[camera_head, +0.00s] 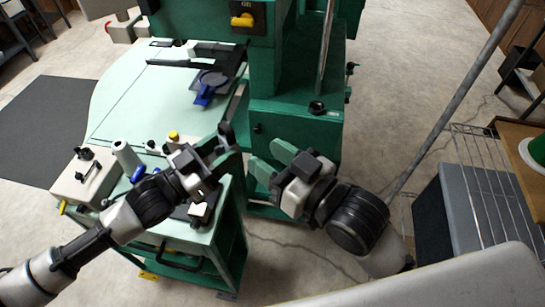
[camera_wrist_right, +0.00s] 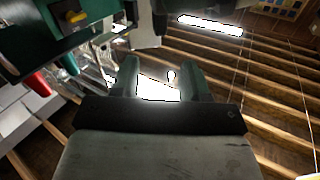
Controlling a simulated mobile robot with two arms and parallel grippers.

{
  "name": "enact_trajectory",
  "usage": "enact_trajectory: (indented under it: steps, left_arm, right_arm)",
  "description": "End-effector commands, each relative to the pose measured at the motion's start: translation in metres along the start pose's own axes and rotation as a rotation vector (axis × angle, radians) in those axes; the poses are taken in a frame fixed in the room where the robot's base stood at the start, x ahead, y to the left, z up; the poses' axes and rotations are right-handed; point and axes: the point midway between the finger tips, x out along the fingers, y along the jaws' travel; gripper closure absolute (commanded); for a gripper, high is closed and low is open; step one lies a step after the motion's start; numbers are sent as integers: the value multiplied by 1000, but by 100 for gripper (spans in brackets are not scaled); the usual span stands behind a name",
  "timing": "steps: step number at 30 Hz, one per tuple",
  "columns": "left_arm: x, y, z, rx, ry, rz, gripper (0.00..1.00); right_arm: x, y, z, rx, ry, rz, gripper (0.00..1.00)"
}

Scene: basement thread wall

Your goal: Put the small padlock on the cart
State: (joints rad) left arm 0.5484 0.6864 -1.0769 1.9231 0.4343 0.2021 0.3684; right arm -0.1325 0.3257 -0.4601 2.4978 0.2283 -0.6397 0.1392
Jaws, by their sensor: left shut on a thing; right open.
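A green cart with a pale top (camera_head: 180,235) stands at the lower left, below my left gripper in the head view. My left gripper (camera_head: 224,145) is above the cart's right edge. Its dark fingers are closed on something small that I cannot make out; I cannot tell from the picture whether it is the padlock. I see no padlock clearly elsewhere. My right gripper (camera_head: 271,164) is to the right of the left one, open and empty. In the right wrist view its two fingers (camera_wrist_right: 162,80) stand apart with only background between them.
A green machine (camera_head: 295,120) stands behind both grippers, with a pale table (camera_head: 125,100) holding a blue-and-grey tool (camera_head: 207,85). A wire rack (camera_head: 490,190) stands at right.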

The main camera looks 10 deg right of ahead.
Motion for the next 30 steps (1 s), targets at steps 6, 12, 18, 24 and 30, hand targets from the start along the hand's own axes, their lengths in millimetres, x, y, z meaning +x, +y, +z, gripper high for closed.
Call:
enact_trajectory:
  steps: [6,12,18,24,30]
  left_arm:
    - [0,0,0,0,1,0,80]
    - [0,0,0,0,1,0,80]
    - [0,0,0,0,1,0,80]
    - [0,0,0,0,1,0,80]
    - [0,0,0,0,1,0,80]
  right_arm:
    - [30,0,-2,0,5,-1,55]
    - [70,0,-2,0,4,0,55]
    - [100,0,-1,0,2,0,55]
    - [115,0,-1,-1,1,0,55]
    - [117,0,-1,-1,1,0,55]
